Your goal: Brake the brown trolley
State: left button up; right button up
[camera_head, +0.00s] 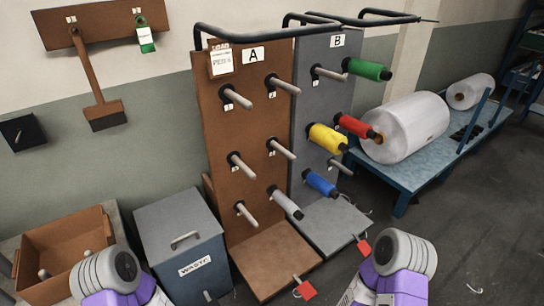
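The brown trolley (222,140) stands upright in the middle, marked A, with a tall brown panel and a brown base plate. Several pegs stick out of its panel, and a grey spool (288,203) sits at the lower right. A black handle bar runs across its top, with a paper tag hanging at the upper left. A red tab (305,290) shows at the front right corner of its base; I cannot tell whether it is pressed. Parts of my two arms show at the bottom left and bottom right, apart from the trolley. Neither gripper's fingers can be seen.
A grey trolley (310,101) marked B stands close on the right with coloured spools and its own red tab (363,247). A grey waste bin (183,240) and a brown crate (66,250) stand left. A blue bench (402,177) holds white rolls. The right foreground floor is mostly clear.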

aim_at(305, 289)
jog(key=u, duration=0.05)
jog(key=k, duration=0.5)
jog(key=z, duration=0.3)
jog(key=i, duration=1.45)
jog(key=u, duration=0.5)
